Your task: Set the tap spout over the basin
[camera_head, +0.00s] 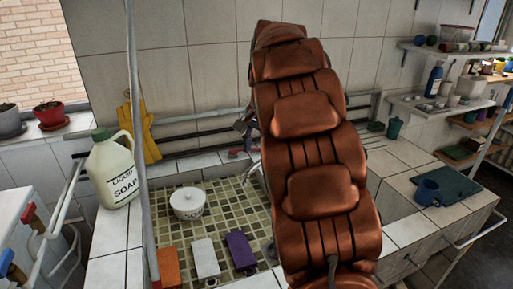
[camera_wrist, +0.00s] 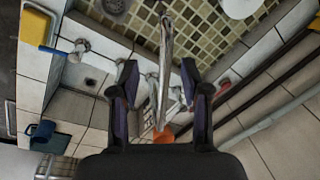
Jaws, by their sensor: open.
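The metal tap spout (camera_wrist: 166,55) runs up the middle of the wrist view from near an orange piece (camera_wrist: 163,135). Its far end appears over the green-and-tan tiled basin (camera_wrist: 205,28). In the head view a bit of tap metal shows at the left edge of my arm; the rest is hidden. My gripper (camera_wrist: 159,75) is open, one finger on each side of the spout, with gaps on both sides. The tiled basin also shows there (camera_head: 225,222). A plain second basin (camera_wrist: 72,103) lies to the left in the wrist view.
A white pot (camera_head: 188,203) stands in the tiled basin. A soap jug (camera_head: 112,170) stands left of it. Orange, white and purple blocks (camera_head: 240,251) lie at the front. A blue mug (camera_head: 428,192) stands at right. Pipes (camera_wrist: 265,85) run along the wall.

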